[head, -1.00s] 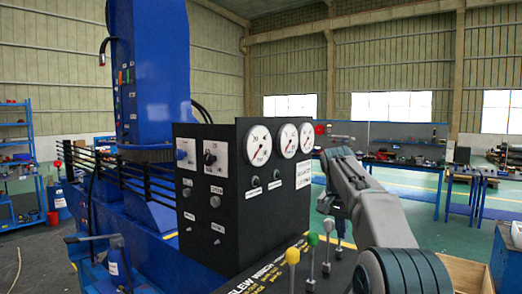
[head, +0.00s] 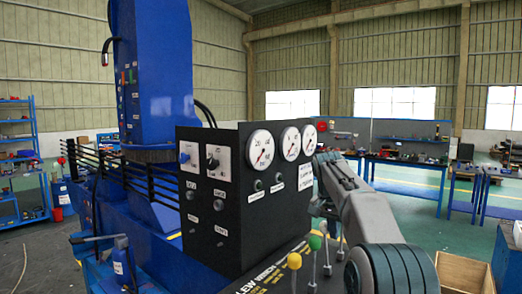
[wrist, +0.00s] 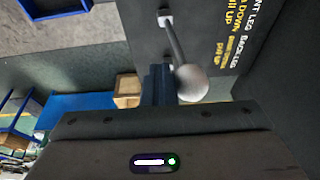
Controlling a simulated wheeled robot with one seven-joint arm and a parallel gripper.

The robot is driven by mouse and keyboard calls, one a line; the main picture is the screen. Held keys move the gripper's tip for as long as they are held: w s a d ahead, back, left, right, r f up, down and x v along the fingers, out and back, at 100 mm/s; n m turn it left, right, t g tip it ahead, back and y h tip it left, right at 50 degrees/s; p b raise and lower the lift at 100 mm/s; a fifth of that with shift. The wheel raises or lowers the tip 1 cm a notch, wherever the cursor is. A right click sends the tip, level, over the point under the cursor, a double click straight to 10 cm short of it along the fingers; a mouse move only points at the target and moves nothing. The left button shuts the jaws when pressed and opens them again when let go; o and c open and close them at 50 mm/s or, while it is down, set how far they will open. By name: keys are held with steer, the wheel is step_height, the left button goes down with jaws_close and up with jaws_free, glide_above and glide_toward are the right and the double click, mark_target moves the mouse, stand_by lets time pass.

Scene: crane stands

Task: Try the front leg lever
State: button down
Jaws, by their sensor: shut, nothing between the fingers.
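In the wrist view a metal lever with a pale ball knob (wrist: 191,83) stands out from a dark panel. My gripper's fingers (wrist: 158,85) are shut and empty, right beside the knob; I cannot tell whether they touch. In the head view a lever with a yellow knob (head: 294,261) and one with a green knob (head: 315,242) stand on the control panel. My gripper (head: 318,207) is behind them, its tips hard to see, and my arm hides the levers farther along.
A black box with round gauges (head: 261,149) and switches rises just left of the levers. The blue crane column (head: 155,75) stands behind it. Workbenches (head: 410,162) line the far wall.

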mark_target(322, 223)
steer(key=shift+a, duration=0.1)
steer(key=shift+w+a+r+p, duration=0.1)
steer(key=shift+w+a+p, duration=0.8)
steer(key=shift+p, duration=0.55)
steer(key=shift+a, duration=0.2)
steer(key=shift+w, duration=0.1)
steer(key=shift+w+a, duration=0.15)
steer(key=shift+a, duration=0.05)
